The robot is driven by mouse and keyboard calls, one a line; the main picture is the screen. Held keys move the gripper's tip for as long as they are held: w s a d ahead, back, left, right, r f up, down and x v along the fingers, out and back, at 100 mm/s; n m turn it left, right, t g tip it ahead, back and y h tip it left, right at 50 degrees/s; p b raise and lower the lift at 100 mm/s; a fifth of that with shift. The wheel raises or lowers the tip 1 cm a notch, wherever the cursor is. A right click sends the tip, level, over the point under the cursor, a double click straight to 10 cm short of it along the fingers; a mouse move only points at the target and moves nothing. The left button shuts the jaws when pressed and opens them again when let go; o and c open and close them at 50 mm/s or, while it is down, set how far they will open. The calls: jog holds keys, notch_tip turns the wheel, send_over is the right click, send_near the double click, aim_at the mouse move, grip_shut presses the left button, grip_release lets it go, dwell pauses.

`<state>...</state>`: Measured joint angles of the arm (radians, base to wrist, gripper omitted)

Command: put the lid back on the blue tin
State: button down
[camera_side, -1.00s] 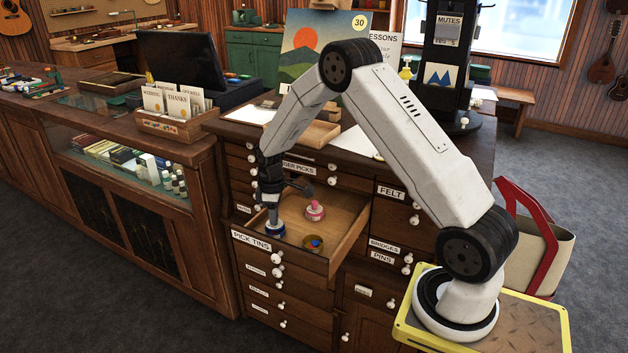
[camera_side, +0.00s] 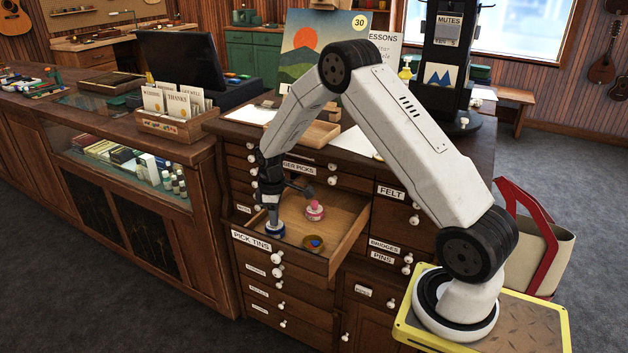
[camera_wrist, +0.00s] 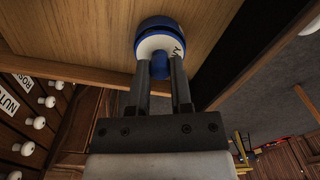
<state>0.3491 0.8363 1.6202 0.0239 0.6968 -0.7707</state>
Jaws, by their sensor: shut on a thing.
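My gripper (camera_wrist: 160,92) points down into the open drawer and is shut on the blue knob (camera_wrist: 160,70) of the lid. In the wrist view a white band with dark lettering and blue parts show just beyond the fingertips. In the side view the blue tin (camera_side: 275,231) is directly below my gripper (camera_side: 273,218), in the drawer's left front corner.
The drawer (camera_side: 345,243) labelled for pick tins stands open. A pink tin with a knob (camera_side: 315,211) is behind and right of the blue tin. The drawer walls are close on the left and front.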

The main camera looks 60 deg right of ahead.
grip_release()
dwell(0.5)
jog(key=shift+r, duration=0.15)
jog(key=shift+r, duration=3.4)
grip_shut()
